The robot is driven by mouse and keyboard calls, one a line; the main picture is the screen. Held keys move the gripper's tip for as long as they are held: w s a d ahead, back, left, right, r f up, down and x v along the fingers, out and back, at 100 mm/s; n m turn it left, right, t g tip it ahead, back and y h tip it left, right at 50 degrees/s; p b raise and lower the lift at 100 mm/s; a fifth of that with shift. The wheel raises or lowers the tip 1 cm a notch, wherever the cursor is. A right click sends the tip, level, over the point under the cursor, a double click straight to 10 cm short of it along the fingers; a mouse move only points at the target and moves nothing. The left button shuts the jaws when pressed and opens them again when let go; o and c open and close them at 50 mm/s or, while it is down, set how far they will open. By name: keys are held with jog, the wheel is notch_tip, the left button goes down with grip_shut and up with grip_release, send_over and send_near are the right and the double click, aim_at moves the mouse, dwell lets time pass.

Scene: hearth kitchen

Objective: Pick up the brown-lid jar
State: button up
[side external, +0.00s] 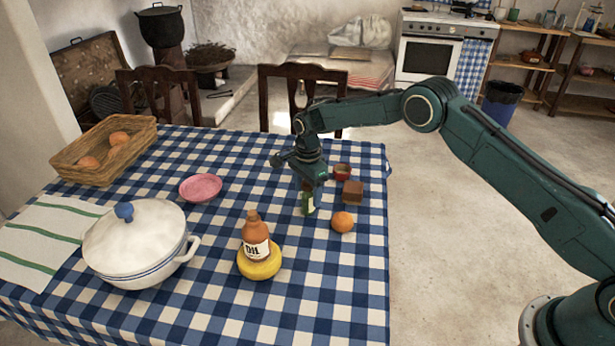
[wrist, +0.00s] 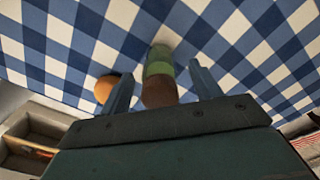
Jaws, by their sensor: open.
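The brown-lid jar (side external: 308,206) stands on the blue checked tablecloth near the table's right side. Its green body shows below my gripper in the side view, and its lid is mostly hidden there. In the wrist view the brown lid (wrist: 160,91) and green body lie between my two fingers. My gripper (side external: 312,187) points down over the jar and is open. In the wrist view the fingers (wrist: 160,70) stand apart, with a visible gap on each side of the jar. I cannot tell how far down they reach along it.
An orange (side external: 343,221), a brown block (side external: 352,192) and a small red pot (side external: 342,171) are close to the right. A bottle (side external: 256,240) sits on a yellow ring-like object (side external: 259,268) in front. A pink bowl (side external: 201,187), white pot (side external: 135,250) and basket (side external: 80,172) are further left.

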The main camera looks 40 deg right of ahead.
jog(key=c, duration=1.1)
notch_tip(320, 180, up, 20)
jog(key=shift+r, duration=0.1)
dwell(0.4)
dwell(0.4)
